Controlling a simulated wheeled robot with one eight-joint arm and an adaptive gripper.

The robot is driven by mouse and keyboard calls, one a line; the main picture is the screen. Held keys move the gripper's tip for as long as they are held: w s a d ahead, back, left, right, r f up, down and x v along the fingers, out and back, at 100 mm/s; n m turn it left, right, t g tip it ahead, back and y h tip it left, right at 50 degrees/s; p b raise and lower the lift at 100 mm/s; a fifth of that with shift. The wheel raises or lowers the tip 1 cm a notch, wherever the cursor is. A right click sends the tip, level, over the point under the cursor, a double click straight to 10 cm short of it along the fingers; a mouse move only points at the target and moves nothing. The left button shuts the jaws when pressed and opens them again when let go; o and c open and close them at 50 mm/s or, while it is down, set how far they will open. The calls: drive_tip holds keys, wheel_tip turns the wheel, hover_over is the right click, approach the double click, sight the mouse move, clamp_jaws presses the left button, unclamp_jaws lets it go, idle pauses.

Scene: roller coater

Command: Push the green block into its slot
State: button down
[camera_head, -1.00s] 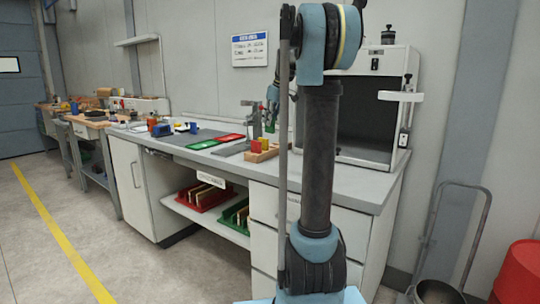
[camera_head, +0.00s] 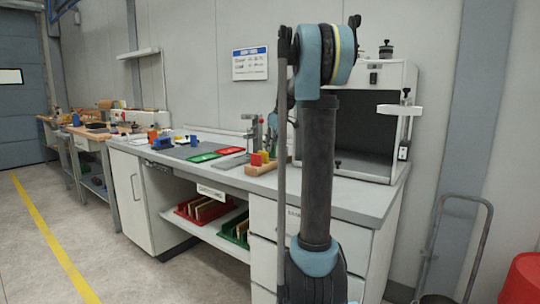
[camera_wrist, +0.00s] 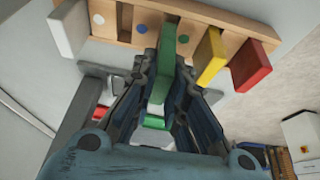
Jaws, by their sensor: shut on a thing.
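The green block (camera_wrist: 163,65) is upright between the fingers of my gripper (camera_wrist: 166,78) in the wrist view. My gripper is shut on it. The block's far end meets or overlaps the wooden slotted rack (camera_wrist: 120,22); I cannot tell how deep it sits. A yellow block (camera_wrist: 211,58) and a red block (camera_wrist: 250,66) stick out of the rack to its right. A white block (camera_wrist: 68,28) stands out at the left end. In the head view, the rack (camera_head: 258,170) is on the bench, and my arm partly hides the gripper.
The grey bench (camera_head: 300,185) carries a green tray (camera_head: 203,157), a red tray (camera_head: 231,150) and a white open-front cabinet (camera_head: 398,80). Red (camera_head: 190,215) and green (camera_head: 231,235) bins are on the shelf below. A hand cart (camera_head: 438,235) stands at right.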

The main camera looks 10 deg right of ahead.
drive_tip(key=shift+f, duration=1.8)
drive_tip(key=c, duration=1.6)
unclamp_jaws()
drive_tip(key=v, duration=1.2)
